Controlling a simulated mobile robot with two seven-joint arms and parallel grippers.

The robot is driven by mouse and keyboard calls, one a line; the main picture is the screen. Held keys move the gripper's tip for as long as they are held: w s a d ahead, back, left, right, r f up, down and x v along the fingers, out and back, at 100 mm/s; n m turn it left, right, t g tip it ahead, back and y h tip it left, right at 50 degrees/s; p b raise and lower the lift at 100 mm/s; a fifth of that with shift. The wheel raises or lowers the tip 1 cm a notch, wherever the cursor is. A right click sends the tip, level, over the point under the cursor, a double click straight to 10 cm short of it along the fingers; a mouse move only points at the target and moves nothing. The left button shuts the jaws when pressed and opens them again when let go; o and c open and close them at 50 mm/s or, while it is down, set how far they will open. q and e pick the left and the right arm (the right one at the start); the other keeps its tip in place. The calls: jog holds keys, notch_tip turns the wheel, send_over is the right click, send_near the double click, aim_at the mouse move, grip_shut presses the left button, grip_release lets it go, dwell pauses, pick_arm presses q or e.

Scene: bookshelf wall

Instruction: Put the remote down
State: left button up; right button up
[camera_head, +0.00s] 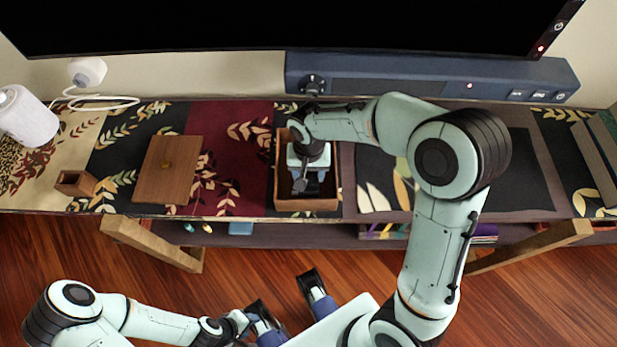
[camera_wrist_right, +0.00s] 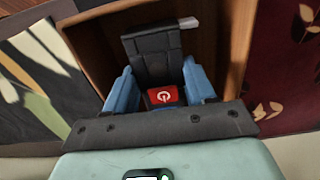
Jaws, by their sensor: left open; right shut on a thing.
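The remote is black with a red power button and sits between the blue fingers of my right gripper in the right wrist view (camera_wrist_right: 163,96). My right gripper (camera_head: 312,178) is shut on it and points down into the open brown wooden box (camera_head: 307,205) on the shelf top. The box wall also shows in the right wrist view (camera_wrist_right: 238,45). I cannot tell whether the remote touches the box floor. My left gripper (camera_head: 284,298) is open and empty, low in front of the shelf, over the floor.
Lower-shelf items (camera_head: 240,228) sit below.

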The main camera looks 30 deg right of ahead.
jog(key=shift+f, duration=1.6)
jog(key=shift+f+b, duration=0.15)
jog(key=shift+b, duration=0.2)
jog(key=o, duration=1.1)
jog(key=shift+o, duration=0.2)
jog(key=shift+r, duration=0.3)
notch_tip(320, 180, up, 12)
jog(key=p, duration=0.2)
jog(key=shift+f+p, duration=0.1)
jog(key=shift+p, duration=0.2)
